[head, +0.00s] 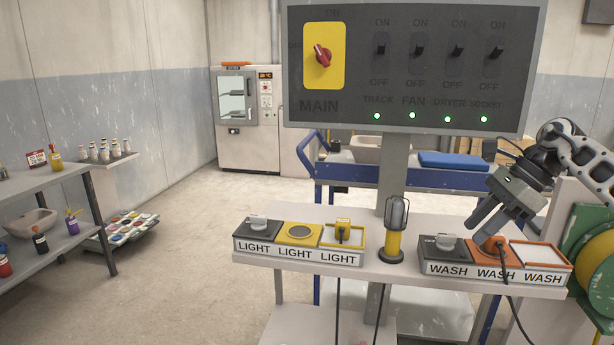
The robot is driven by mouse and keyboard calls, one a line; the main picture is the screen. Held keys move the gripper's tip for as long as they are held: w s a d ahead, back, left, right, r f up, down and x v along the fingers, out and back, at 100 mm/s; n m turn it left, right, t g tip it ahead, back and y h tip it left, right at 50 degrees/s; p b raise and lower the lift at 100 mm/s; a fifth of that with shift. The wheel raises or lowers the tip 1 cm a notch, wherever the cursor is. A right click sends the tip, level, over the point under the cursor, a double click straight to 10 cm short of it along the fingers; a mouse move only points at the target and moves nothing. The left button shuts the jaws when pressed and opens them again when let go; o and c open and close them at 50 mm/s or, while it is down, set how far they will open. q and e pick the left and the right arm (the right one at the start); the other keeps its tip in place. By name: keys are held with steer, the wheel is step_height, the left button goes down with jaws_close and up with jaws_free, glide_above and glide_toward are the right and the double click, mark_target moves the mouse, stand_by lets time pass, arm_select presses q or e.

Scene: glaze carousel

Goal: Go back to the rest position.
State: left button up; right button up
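My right gripper (482,231) comes in from the right on its grey and black arm. Its fingers point down and left over the row of sockets marked WASH (476,272). The two fingers look spread, with a gap between them. The tips are just above the orange middle WASH socket (489,244), where a black cable (507,278) runs down over the front. The fingers partly hide this socket, and I cannot tell whether they touch the plug there. My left gripper is not in view.
A grey switch panel (345,95) on a post stands behind the shelf (400,273). LIGHT sockets (298,256) and a caged lamp (395,228) stand left of the WASH row. A green reel (590,250) is at right. A blue cart (352,175) is behind. Open floor (215,240) lies left.

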steer(key=s+a+f+m+t+y, duration=0.2)
steer(key=a+f+m+y, duration=0.2)
steer(key=a, duration=0.5)
steer(key=s+a+f+m+t+y, duration=0.1)
steer(key=s+a+f+m+y, duration=0.25)
steer(key=a, duration=0.55)
steer(key=a+f+m+t+y, duration=0.2)
steer(key=a+f+m+y, duration=0.3)
steer(key=a, duration=0.4)
steer(key=s+d+f+n+t+h, duration=0.1)
steer(key=s+f+n+h, duration=0.4)
steer(key=n, duration=0.6)
steer(key=s+d+f+n+t+h, duration=0.1)
steer(key=s+d+f+n+h, duration=0.3)
steer(key=s+f+n, duration=0.4)
steer(key=s+d+f+n+t+h, duration=0.2)
steer(key=s+f+n+h, duration=0.4)
steer(key=s+n, duration=0.4)
steer(key=d+n, duration=0.1)
steer(key=n, duration=0.5)
steer(key=shift+s+d+f+h, duration=0.2)
steer(key=shift+s+f+h, duration=0.05)
steer(key=shift+f+h, duration=0.15)
